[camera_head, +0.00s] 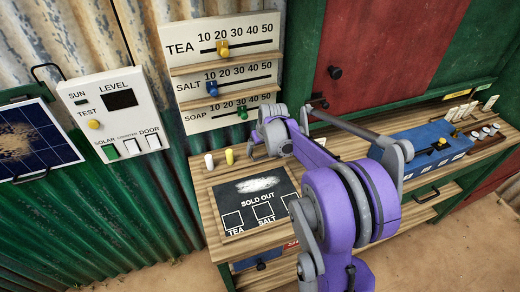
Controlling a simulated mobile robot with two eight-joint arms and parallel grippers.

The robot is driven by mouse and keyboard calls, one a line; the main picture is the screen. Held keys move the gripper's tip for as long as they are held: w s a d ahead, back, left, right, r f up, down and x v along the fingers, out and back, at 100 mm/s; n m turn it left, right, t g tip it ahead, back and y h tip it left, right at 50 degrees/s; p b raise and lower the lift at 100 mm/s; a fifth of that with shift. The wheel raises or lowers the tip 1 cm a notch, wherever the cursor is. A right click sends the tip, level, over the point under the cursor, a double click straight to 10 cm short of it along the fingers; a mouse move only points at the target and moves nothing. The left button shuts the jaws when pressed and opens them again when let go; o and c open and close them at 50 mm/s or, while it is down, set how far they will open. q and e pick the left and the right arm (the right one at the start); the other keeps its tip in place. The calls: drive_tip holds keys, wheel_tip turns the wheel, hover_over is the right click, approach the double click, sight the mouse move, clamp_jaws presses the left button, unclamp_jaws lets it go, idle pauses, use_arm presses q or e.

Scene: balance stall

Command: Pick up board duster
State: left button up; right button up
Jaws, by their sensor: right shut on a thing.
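My right arm, purple and grey, reaches up from the bottom over the counter. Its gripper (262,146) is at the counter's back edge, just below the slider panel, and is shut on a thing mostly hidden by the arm. I take that thing to be the board duster, but cannot make out its shape. A black chalkboard (256,203) with a white chalk smear, the words SOLD OUT and boxes marked TEA and SALT lies in front of the gripper. My left gripper is not in view.
White and yellow chalk pieces (229,157) stand left of the gripper. A slider panel (222,70) for tea, salt and soap rises behind. A blue balance box (424,150) and several weights (487,132) are on the right. A level panel (115,112) and solar panel (33,138) hang left.

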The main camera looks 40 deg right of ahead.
sight(261, 148)
drive_tip(key=shift+s+a+r, duration=0.1)
drive_tip(key=shift+s+r, duration=0.1)
drive_tip(key=shift+r, duration=0.15)
wheel_tip(261, 148, up, 6)
drive_tip(key=s+a, duration=0.3)
drive_tip(key=s, duration=0.6)
drive_tip(key=s+a+b, duration=0.1)
drive_tip(key=s+a, duration=0.2)
drive_tip(key=s, duration=0.6)
drive_tip(key=shift+s, duration=0.35)
drive_tip(key=shift+r, duration=0.1)
